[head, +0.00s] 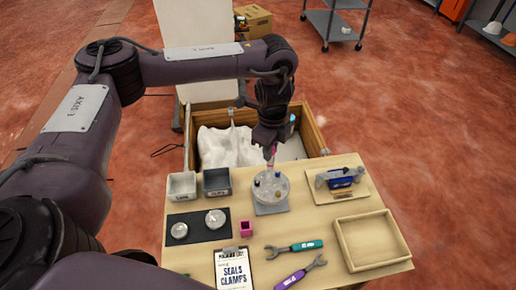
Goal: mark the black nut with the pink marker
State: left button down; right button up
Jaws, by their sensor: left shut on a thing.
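My left gripper (268,146) is above the work table (328,222), near its back edge. It is shut on the pink marker (270,160), which points down over the round pale dispenser plate (270,192). Small pieces sit on this plate, some dark and one yellowish. They are too small for me to tell which one is the black nut. I cannot tell whether the marker tip touches anything. My right gripper is out of view.
Two small bins (216,181) and a dark mat (184,229) with round metal parts are at left. A magenta block (246,228), a clipboard (235,270) and two wrenches (294,247) lie in front. An empty wooden tray (345,248) is at right.

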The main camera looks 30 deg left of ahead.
pick_arm(q)
jog(key=a+f+m+b, duration=0.1)
jog(key=a+f+m, duration=0.3)
jog(key=f+m, duration=0.3)
jog(key=m, duration=0.4)
jog(key=shift+f, duration=0.15)
dwell(0.6)
jog(key=shift+w, duration=0.1)
jog(key=shift+f+b, duration=0.25)
jog(key=shift+b, duration=0.1)
jog(key=shift+f+b, duration=0.35)
jog(key=shift+f, duration=0.2)
dwell(0.6)
jog(key=shift+s+f+p, duration=0.15)
jog(key=shift+s+p, duration=0.25)
jog(key=shift+s, duration=0.3)
dwell(0.8)
jog(key=shift+s+a+p, duration=0.1)
jog(key=shift+s+p, duration=0.45)
dwell(0.3)
